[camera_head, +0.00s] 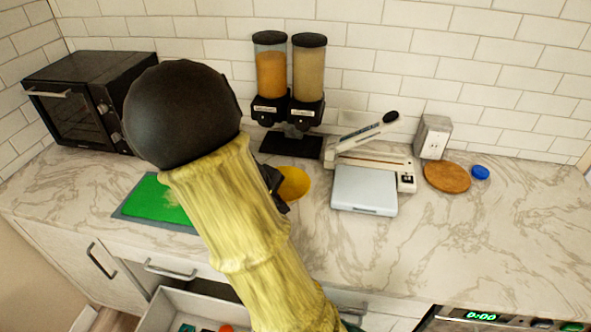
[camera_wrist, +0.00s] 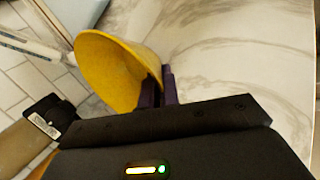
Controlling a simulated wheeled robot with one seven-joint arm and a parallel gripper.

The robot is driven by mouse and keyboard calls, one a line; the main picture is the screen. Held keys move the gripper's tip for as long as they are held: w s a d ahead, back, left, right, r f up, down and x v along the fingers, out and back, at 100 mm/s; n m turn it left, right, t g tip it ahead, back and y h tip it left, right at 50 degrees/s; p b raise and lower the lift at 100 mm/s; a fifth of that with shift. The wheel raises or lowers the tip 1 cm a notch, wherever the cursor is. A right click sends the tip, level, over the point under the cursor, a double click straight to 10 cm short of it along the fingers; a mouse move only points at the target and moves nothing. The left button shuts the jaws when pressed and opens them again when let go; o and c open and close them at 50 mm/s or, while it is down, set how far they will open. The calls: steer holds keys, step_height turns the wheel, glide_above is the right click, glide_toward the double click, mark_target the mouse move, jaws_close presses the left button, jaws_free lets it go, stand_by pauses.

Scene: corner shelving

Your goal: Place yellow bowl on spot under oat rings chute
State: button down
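The yellow bowl (camera_head: 294,183) shows just right of my arm in the head view, tilted and in front of the dispenser. In the wrist view the bowl (camera_wrist: 112,72) has its rim between the two fingers of my gripper (camera_wrist: 165,88). My gripper (camera_head: 273,183) is mostly hidden behind my arm in the head view. The twin dispenser has an orange-filled container (camera_head: 270,75) on the left and a beige-filled one (camera_head: 308,75) on the right. Their labels are too small to read. A dark base plate (camera_head: 291,147) lies under the chutes and looks empty.
A black toaster oven (camera_head: 75,100) stands left and a green mat (camera_head: 155,200) lies left of my arm. A sealer (camera_head: 375,150), pale scale (camera_head: 364,190), round wooden board (camera_head: 447,176) and blue lid (camera_head: 480,173) sit right. A drawer (camera_head: 190,310) is open below the counter.

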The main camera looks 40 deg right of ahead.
steer(key=shift+s+d+r, duration=0.15)
steer(key=shift+s+d, duration=0.1)
steer(key=shift+d, duration=0.4)
steer(key=w+d+p, duration=0.2)
steer(key=w+d, duration=0.2)
steer(key=w+d+f+p, duration=0.1)
steer(key=w+d+p, duration=0.2)
steer(key=w+d, duration=0.1)
steer(key=w+d+f+p, duration=0.1)
steer(key=w+d+p, duration=0.2)
steer(key=d, duration=0.3)
steer(key=shift+w+d+f, duration=0.15)
steer(key=shift+w+f, duration=0.1)
steer(key=shift+w, duration=0.6)
steer(key=shift+w+f, duration=0.15)
steer(key=shift+f, duration=0.2)
steer(key=shift+f, duration=0.1)
